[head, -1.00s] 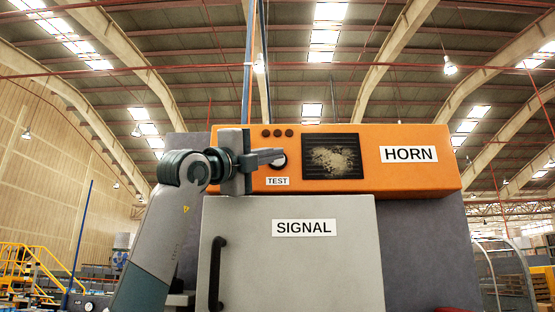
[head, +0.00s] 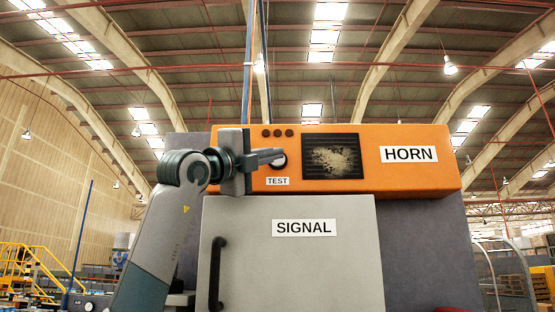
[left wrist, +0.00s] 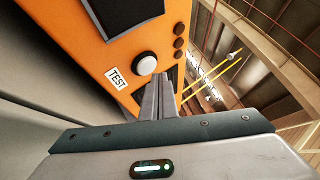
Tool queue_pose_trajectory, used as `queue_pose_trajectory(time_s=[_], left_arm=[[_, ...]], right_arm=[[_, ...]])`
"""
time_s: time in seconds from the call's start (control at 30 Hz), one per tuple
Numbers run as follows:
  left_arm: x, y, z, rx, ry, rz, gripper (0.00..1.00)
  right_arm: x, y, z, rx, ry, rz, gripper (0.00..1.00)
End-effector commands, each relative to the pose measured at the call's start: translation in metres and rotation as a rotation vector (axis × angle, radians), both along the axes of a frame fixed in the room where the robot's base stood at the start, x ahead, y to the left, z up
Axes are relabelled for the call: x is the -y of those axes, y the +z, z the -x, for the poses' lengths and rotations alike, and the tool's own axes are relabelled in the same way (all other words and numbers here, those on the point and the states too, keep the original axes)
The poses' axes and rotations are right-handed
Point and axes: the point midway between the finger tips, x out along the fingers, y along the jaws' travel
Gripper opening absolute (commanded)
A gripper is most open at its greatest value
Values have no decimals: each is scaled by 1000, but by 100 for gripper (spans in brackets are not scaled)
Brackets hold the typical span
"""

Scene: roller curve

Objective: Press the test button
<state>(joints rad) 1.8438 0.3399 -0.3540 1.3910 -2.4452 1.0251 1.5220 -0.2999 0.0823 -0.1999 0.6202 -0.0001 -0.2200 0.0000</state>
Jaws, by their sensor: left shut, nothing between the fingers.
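The test button is a round white button in a dark ring on the orange panel (head: 420,176). In the head view the fingers of my left gripper (head: 270,156) partly cover the button (head: 281,163). The white TEST label (head: 277,181) is just below it. In the left wrist view the button (left wrist: 146,65) shows whole, to the left of and just beyond the closed fingertips (left wrist: 159,82). The left gripper is shut and empty, its fingers pointing at the panel. Whether the tips touch the panel I cannot tell. The right gripper is not in view.
A grey door marked SIGNAL (head: 300,260) with a black handle (head: 217,273) is below the panel. A dark screen (head: 331,156), three small dark round parts (head: 278,133) and a HORN label (head: 408,154) are on the panel.

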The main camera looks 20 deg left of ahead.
Motion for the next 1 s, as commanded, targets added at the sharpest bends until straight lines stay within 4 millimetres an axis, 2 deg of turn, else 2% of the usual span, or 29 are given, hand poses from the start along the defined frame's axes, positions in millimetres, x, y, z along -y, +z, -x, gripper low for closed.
queue_pose_trajectory(time_s=[0.4, 1.0], left_arm=[[-1, 0, -5, 0, 0, 0, 0], [-3, 0, -9, 0, 0, 0, 0]], right_arm=[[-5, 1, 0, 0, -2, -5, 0], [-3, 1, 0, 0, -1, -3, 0]])
